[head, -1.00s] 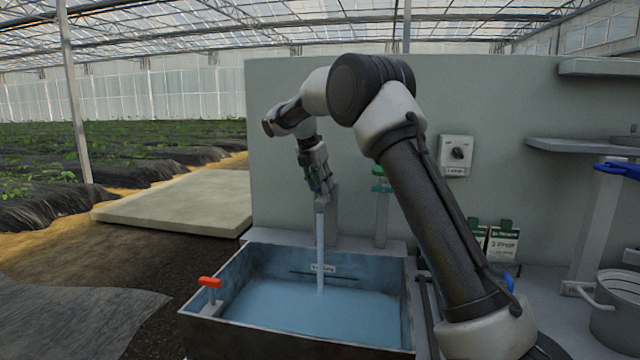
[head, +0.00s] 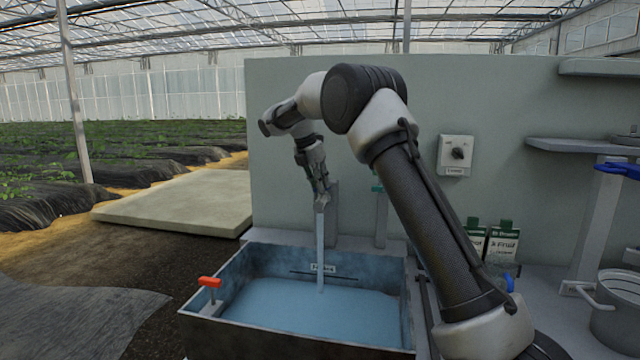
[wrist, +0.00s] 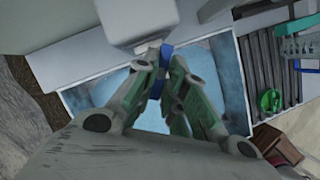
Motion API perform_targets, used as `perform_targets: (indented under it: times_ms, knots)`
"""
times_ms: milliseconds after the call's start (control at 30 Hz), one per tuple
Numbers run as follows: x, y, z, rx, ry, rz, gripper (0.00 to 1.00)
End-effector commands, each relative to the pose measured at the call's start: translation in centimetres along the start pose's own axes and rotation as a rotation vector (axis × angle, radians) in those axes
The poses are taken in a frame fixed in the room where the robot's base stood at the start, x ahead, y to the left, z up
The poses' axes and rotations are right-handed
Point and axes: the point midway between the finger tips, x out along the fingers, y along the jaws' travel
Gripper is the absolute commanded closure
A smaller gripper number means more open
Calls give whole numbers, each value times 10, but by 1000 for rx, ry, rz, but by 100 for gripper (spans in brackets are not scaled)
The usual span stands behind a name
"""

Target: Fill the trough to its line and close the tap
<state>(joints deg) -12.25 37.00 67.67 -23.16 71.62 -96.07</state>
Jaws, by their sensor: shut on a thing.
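The trough (head: 205,328) is a dark open metal box in front of the grey-green wall. It holds blue water (head: 310,303), whose surface is a little below the dark line (head: 325,276) on the back inner wall. A stream of water (head: 320,250) falls from the tap into it. My gripper (head: 321,197) is at the tap above the trough's back edge and hides most of it. In the wrist view, my gripper (wrist: 158,80) is shut on the tap's blue handle (wrist: 163,52), of which only a small part shows.
A red-handled valve (head: 209,282) is at the trough's left corner. A post with a green top (head: 381,215) stands right of the tap. A dial box (head: 456,155) is on the wall. Labelled packs (head: 503,243) and a metal pot (head: 615,310) stand at the right.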

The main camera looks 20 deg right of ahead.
Motion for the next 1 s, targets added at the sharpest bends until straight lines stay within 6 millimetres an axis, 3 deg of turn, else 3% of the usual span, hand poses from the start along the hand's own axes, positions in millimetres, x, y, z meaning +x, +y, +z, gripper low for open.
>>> perform_targets:
  times_ms: [600, 1000]
  knots:
    - [1, 6, 2, 520, -1, -213, 100]
    - [1, 8, 3, 745, 0, -305, 100]
